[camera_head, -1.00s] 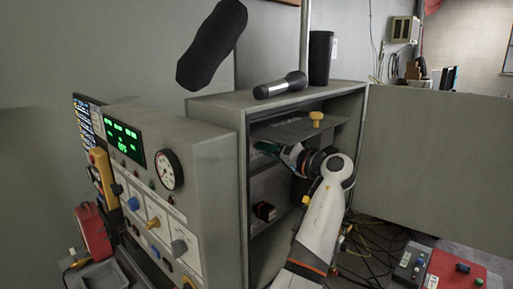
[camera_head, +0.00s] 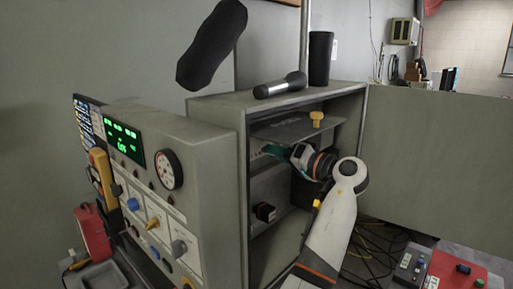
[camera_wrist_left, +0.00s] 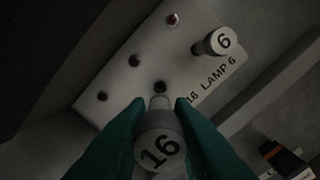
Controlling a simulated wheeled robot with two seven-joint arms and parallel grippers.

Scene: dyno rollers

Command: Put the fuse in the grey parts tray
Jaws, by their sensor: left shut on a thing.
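The fuse (camera_wrist_left: 160,150), a pale cylinder with "16" on its end, is between the green fingers of my left gripper (camera_wrist_left: 150,120) in the left wrist view. The gripper is shut on it. A dark socket hole (camera_wrist_left: 160,87) shows just beyond the fuse, which looks clear of it. In the head view my left gripper (camera_head: 272,151) is inside the open cabinet, and the fuse cannot be made out there. A grey tray (camera_head: 122,284), seemingly the parts tray, sits at the lower left below the control panel. My right gripper is not in view.
The cabinet (camera_head: 228,103) has a shelf with a yellow knob (camera_head: 317,118) above the gripper. The control panel (camera_head: 205,185) stands between gripper and tray.

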